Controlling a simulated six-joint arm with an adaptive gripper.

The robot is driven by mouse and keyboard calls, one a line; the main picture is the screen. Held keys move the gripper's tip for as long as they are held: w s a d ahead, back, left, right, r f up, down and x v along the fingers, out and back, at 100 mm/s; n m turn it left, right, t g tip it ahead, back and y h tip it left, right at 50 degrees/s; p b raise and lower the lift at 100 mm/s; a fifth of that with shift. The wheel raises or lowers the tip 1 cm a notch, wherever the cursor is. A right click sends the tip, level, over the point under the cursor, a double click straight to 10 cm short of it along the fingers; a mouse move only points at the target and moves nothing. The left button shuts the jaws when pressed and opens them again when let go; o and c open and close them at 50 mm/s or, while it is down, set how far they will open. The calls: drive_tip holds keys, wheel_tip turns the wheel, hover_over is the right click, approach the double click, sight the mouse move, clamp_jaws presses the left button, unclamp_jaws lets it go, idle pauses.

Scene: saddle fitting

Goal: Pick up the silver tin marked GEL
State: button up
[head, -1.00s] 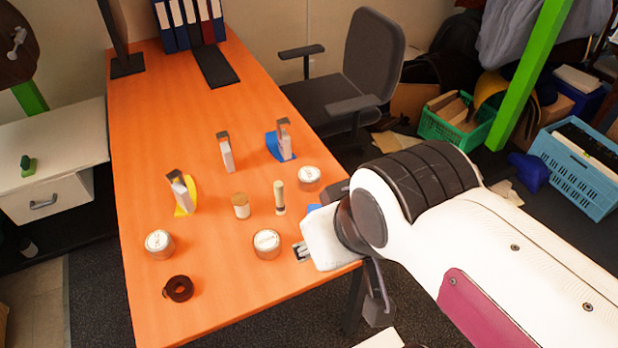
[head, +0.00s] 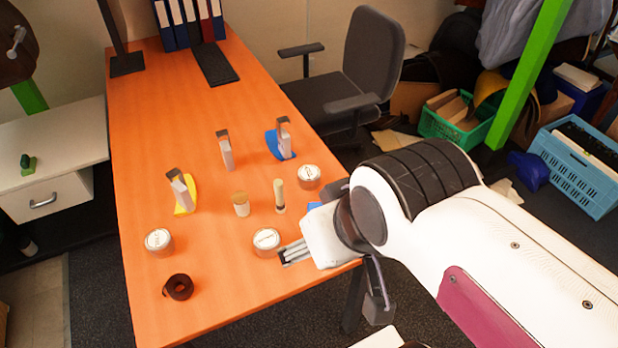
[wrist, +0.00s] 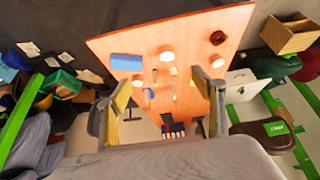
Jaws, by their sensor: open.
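Three round tins with pale lids stand on the orange table (head: 140,110) in the head view: a left tin (head: 159,243), a front-middle tin (head: 266,243) and a right tin (head: 309,177). Their lid marks are too small to read, so I cannot tell which is GEL. My gripper (head: 284,254) is over the front right part of the table, its fingers just right of the front-middle tin. It is open and empty; in the wrist view its two fingers (wrist: 163,86) stand wide apart, with the table beyond them.
A wooden-topped cylinder (head: 240,205) and a slim peg (head: 279,196) stand behind the front-middle tin. Upright pieces stand farther back, by a yellow part (head: 190,195) and a blue part (head: 274,146). The table's left back is clear.

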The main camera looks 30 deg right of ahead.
drive_tip(key=w+d+r+t+h, duration=0.2)
drive_tip(key=w+d, duration=0.5)
drive_tip(key=w, duration=0.4)
drive_tip(key=w+d+r+t+h, duration=0.1)
drive_tip(key=w+d+r+h, duration=0.15)
drive_tip(key=w+d, duration=0.6)
drive_tip(key=w+d+f+n+t+y, duration=0.1)
drive_tip(key=w+d+f+n, duration=0.15)
drive_tip(key=w, duration=0.55)
drive_tip(key=w+d+f+n+t, duration=0.15)
drive_tip(key=w+d, duration=0.25)
drive_tip(key=w, duration=0.4)
drive_tip(key=w+d+f+n+y, duration=0.25)
drive_tip(key=w+f+y, duration=0.3)
drive_tip(key=f, duration=0.75)
drive_tip(key=s+f+y, duration=0.2)
drive_tip(key=f, duration=0.3)
drive_tip(key=s+f+n+y, duration=0.1)
drive_tip(key=s+f+y, duration=0.1)
drive_tip(key=f, duration=0.4)
drive_tip(key=s+a+f+g+y, duration=0.1)
drive_tip(key=s+f+y, duration=0.2)
drive_tip(key=f, duration=0.2)
drive_tip(key=shift+s+f+n, duration=0.15)
drive_tip(key=shift+f+n, duration=0.05)
drive_tip(key=shift+n, duration=0.15)
drive_tip(key=shift+a, duration=0.1)
